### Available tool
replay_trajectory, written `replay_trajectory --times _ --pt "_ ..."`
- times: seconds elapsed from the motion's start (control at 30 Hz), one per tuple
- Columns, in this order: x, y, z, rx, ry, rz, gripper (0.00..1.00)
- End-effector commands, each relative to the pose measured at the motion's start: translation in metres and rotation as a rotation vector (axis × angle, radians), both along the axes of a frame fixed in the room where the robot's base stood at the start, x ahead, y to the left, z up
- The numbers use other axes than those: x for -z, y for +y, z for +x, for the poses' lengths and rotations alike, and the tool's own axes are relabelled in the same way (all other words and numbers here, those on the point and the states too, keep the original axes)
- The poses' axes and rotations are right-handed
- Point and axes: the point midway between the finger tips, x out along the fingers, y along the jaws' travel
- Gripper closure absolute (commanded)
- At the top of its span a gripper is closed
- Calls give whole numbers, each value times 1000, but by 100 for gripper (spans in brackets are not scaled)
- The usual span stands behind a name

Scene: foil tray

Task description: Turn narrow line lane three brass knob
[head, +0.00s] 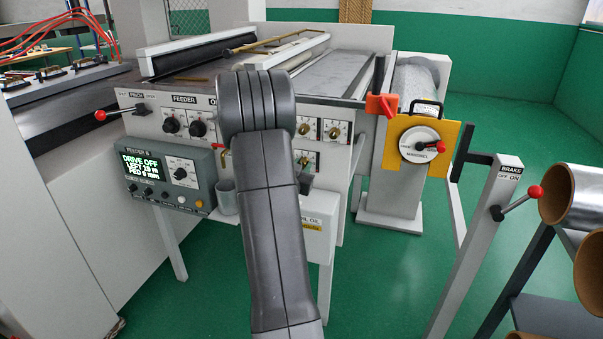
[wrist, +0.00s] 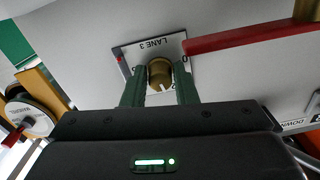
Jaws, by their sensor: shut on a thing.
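The lane three brass knob (wrist: 158,74) sits on a small white plate with an upside-down LANE 3 label (wrist: 153,43) in the wrist view. My gripper (wrist: 159,82) is shut on this knob, one green finger on each side of it. A white pointer mark shows just below the knob, between the fingers. The plate's lower part and most of its scale are hidden by my fingers. In the head view my arm covers my gripper. Other brass knobs (head: 333,131) show to the right of the arm on the feeder panel (head: 349,152).
A red bar (wrist: 250,38) runs close to the right finger in the wrist view. A grey feeder box (head: 170,170) with a lit screen and a grey cup (head: 227,197) are left of my arm. A yellow plate with a handwheel (head: 420,145) and a brake lever (head: 518,201) stand right.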

Motion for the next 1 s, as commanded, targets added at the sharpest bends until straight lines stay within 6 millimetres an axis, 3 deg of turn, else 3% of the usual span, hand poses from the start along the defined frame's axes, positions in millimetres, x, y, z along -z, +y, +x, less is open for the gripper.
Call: replay_trajectory --times 0.5,1.0 --pt "3 0 0 0 -125 372 97" --pt "0 0 0 1 -167 511 97"
